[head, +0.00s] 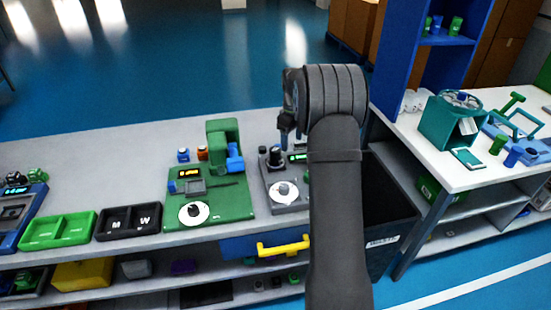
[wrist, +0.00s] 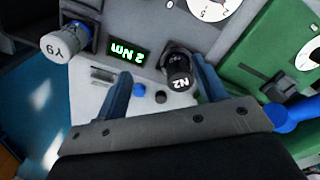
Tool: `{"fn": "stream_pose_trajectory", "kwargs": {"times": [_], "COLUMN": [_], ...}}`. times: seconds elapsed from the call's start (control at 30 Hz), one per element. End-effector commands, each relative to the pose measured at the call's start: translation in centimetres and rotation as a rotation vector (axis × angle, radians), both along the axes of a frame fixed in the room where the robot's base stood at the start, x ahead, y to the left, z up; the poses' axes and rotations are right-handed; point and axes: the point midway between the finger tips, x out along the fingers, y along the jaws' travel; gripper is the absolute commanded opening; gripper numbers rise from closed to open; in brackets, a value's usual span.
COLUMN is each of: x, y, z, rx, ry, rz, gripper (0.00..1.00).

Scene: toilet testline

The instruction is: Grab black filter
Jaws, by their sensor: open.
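A black cylindrical filter marked N2 (wrist: 179,74) shows upside down in the wrist view, at the grey test device (wrist: 140,25). In the head view a black cylinder (head: 275,157) stands upright on the same grey device (head: 291,203). My gripper (wrist: 160,68) is open, with two blue fingers. In the wrist view the filter appears in the gap between them, close to the right finger; I cannot tell if they touch. In the head view my gripper (head: 291,138) is above the back of the device, and my arm covers its right part.
A green test device (head: 235,195) stands left of the grey one. A white-faced part marked Y9 (wrist: 58,45) sits at the grey device's other side. Green (head: 58,230) and black (head: 128,220) trays are further left. A dark bin (head: 388,220) stands right of the bench.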

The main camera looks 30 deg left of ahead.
Motion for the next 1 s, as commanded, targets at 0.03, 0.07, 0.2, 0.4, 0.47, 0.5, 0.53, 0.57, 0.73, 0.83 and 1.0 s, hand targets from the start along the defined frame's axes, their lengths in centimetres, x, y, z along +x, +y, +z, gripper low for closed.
{"fn": "stream_pose_trajectory", "kwargs": {"times": [0.03,0.07,0.2,0.4,0.47,0.5,0.53,0.57,0.73,0.83,1.0], "x": [-0.1,-0.3,-1.0,-1.5,-1.5,-1.5,-1.5,-1.5,-1.5,-1.5,-1.4], "y": [1.7,2.4,4.6,5.3,5.3,5.3,5.3,5.3,5.3,5.3,5.4], "z": [2.2,3.3,7.3,7.6,6.6,5.7,5.0,4.3,0.6,-1.4,-3.2], "rx": [0.003,0.004,0.002,-0.003,-0.003,-0.003,-0.004,-0.003,-0.003,-0.003,-0.002], "ry": [-0.005,-0.004,-0.002,0.003,0.004,0.004,0.005,0.004,0.004,0.004,0.002], "rz": [-0.014,-0.027,-0.068,-0.087,-0.087,-0.087,-0.087,-0.087,-0.086,-0.086,-0.086], "gripper": [0.65,0.65,0.65,0.65,0.65,0.65,0.65,0.65,0.65,0.65,0.65]}}
